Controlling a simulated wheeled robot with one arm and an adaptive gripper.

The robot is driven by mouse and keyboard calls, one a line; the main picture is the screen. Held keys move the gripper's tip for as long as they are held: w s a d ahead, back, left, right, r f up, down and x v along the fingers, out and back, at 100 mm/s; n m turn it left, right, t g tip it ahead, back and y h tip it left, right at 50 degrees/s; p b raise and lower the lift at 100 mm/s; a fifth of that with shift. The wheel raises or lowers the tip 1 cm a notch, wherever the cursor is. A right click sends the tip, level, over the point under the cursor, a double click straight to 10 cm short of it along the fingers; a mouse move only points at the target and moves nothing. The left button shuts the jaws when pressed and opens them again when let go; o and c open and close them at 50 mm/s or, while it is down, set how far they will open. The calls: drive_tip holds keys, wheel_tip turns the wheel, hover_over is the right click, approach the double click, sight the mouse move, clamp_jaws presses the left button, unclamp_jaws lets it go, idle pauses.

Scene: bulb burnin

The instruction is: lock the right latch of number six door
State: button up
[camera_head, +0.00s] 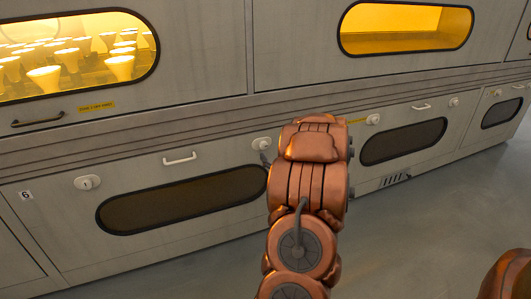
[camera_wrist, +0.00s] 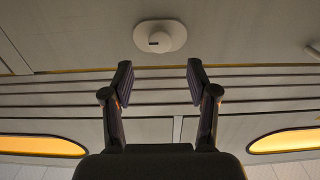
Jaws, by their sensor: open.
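In the wrist view, which looks upside down, this latch (camera_wrist: 172,37) is a round knob on an oval plate with a small dark mark. My gripper (camera_wrist: 160,72) is open and empty. Its fingertips frame the space below the latch in that picture, apart from it. In the head view my arm hides most of the gripper.
The door's left latch (camera_head: 87,182) sits near the label. Above are ribbed trim and amber-lit windows (camera_head: 405,27), one with several bulbs (camera_head: 70,60) behind it. Another lower door (camera_head: 403,142) is at right. The grey floor (camera_head: 430,220) in front is clear.

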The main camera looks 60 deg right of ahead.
sight(264, 146)
drive_tip(key=b+x, duration=0.2)
drive_tip(key=x, duration=0.3)
drive_tip(key=shift+w+d+f, duration=0.15)
drive_tip(key=shift+w+f, duration=0.05)
drive_tip(key=shift+w, duration=0.05)
drive_tip(key=shift+w+d+r, duration=0.15)
drive_tip(key=shift+w+d, duration=0.2)
drive_tip(key=shift+w, duration=0.1)
clamp_jaws()
